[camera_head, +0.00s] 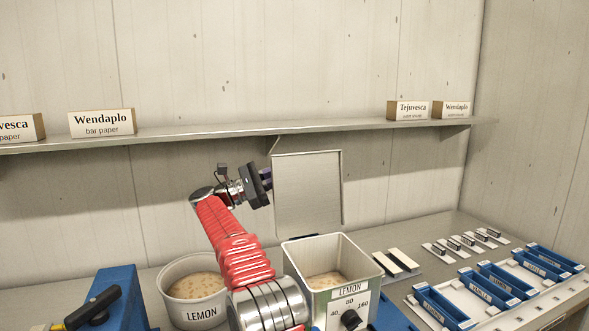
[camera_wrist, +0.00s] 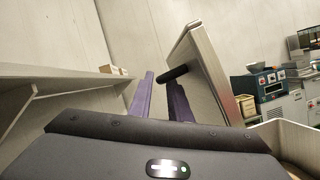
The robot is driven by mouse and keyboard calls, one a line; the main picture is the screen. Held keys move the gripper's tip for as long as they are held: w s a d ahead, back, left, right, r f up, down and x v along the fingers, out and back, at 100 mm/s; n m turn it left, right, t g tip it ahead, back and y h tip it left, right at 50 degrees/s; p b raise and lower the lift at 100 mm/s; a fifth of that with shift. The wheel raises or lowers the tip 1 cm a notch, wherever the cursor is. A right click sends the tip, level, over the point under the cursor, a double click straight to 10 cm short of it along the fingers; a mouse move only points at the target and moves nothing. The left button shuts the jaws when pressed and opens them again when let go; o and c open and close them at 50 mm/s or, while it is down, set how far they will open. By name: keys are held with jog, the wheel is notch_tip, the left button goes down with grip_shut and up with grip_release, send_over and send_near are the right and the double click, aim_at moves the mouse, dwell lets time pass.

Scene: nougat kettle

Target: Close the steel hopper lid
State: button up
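The steel hopper (camera_head: 327,285) has a LEMON label and a dial, and pale speckled nougat shows inside. Its lid (camera_head: 308,190) stands open, nearly upright behind the opening. In the wrist view the lid (camera_wrist: 206,75) is tilted and a black bar handle (camera_wrist: 175,75) sticks out from its face. My gripper (camera_head: 265,177) is beside the lid's left edge in the head view. In the wrist view its purple fingers (camera_wrist: 160,80) are apart, with the handle close by their tips. I cannot tell whether they touch it. The handle is hidden in the head view.
A round LEMON tub (camera_head: 199,312) of nougat stands left of the hopper. A shelf (camera_head: 200,131) with small boxes runs along the wall above. Blue trays (camera_head: 447,307) and dark bars on white pads (camera_head: 461,243) lie on the right of the counter.

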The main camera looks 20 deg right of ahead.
jog(key=shift+c, duration=0.4)
grip_shut()
